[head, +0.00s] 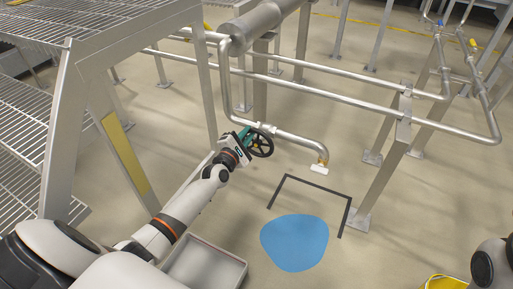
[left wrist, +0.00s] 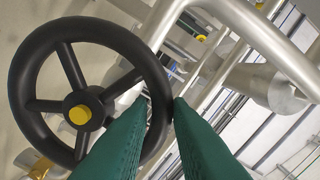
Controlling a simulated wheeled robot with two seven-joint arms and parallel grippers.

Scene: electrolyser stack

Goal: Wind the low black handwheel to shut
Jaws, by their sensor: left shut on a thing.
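The low black handwheel (head: 262,145) sits on the thin silver pipe near the middle of the head view. In the left wrist view the handwheel (left wrist: 82,113) fills the left side, a spoked black ring with a yellow hub cap. My left gripper (head: 245,139) has green fingers and reaches the wheel from its left side. In the left wrist view its fingers (left wrist: 160,108) close on the right part of the rim, one on each side of it. The valve body behind the wheel is mostly hidden. My right gripper is not in view.
The pipe (head: 295,138) bends down to an outlet with a white end (head: 319,169). Below are a blue patch (head: 295,243) and a black floor outline (head: 318,188). A grey tray (head: 243,270) and a yellow container (head: 445,283) stand in front. A metal frame (head: 110,125) rises at left.

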